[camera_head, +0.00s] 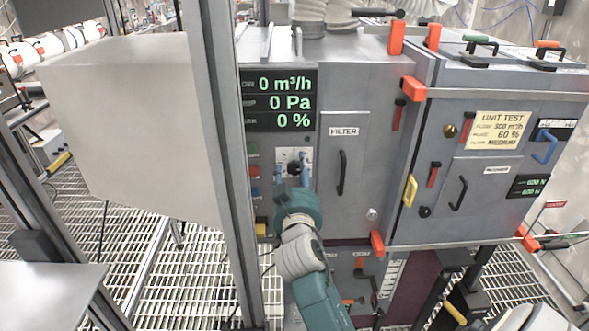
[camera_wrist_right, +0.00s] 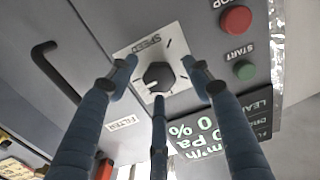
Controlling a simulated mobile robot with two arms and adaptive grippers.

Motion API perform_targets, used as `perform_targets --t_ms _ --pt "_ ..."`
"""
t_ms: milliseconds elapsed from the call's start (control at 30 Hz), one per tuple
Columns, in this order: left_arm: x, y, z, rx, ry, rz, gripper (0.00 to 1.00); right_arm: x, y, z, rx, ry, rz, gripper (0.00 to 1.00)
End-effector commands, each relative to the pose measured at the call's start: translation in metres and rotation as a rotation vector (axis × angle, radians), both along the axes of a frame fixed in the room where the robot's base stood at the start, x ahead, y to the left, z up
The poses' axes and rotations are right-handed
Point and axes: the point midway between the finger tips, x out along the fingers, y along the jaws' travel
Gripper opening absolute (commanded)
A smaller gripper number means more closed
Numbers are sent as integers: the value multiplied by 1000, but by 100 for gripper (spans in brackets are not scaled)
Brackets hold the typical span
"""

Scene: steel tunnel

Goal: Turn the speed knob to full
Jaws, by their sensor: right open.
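The speed knob (camera_wrist_right: 157,76) is a dark round knob on a white plate (camera_wrist_right: 140,52) marked SPEED, with tick marks around it. In the head view the plate (camera_head: 284,156) is on the grey panel, below the display (camera_head: 279,100), which reads 0 m³/h, 0 Pa and 0 %. My right gripper (camera_head: 292,180) is at the plate, its blue fingers open and spread around the knob in the wrist view. Whether any finger touches the knob I cannot tell. The knob is partly hidden in the head view. My left gripper is not in view.
A red STOP button (camera_wrist_right: 235,19) and green START button (camera_wrist_right: 244,70) sit beside the knob. The FILTER door (camera_head: 342,165) with its black handle (camera_head: 342,172) is to the right. A metal post (camera_head: 222,150) and grey box (camera_head: 130,125) stand at left.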

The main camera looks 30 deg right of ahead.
Motion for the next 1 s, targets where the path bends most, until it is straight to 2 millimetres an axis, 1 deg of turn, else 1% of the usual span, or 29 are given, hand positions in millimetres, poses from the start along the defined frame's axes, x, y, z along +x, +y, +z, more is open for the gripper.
perform_targets --t_ms 33,100,167,200,267,333,533,767,800,867,900,1000 --pt "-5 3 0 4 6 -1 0 0 0 0 0 0 0 50" --pt "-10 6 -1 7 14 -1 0 0 0 0 0 0 0 36" --pt "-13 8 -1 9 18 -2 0 0 0 0 0 0 0 24" --pt "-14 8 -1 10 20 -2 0 0 0 0 0 0 0 16" --pt "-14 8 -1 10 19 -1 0 0 0 0 0 0 0 6" --pt "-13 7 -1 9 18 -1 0 0 0 0 0 -1 0 6" --pt "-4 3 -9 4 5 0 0 0 0 -1 50 -33 -1 6" --pt "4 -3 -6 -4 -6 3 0 1 -1 2 50 -37 1 6" --pt "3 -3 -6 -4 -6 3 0 1 -1 3 50 -37 1 36" --pt "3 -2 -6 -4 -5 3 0 1 -1 3 50 -37 1 48" --pt "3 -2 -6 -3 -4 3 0 1 -1 2 50 -37 1 50" --pt "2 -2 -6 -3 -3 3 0 1 0 2 50 -34 0 50"
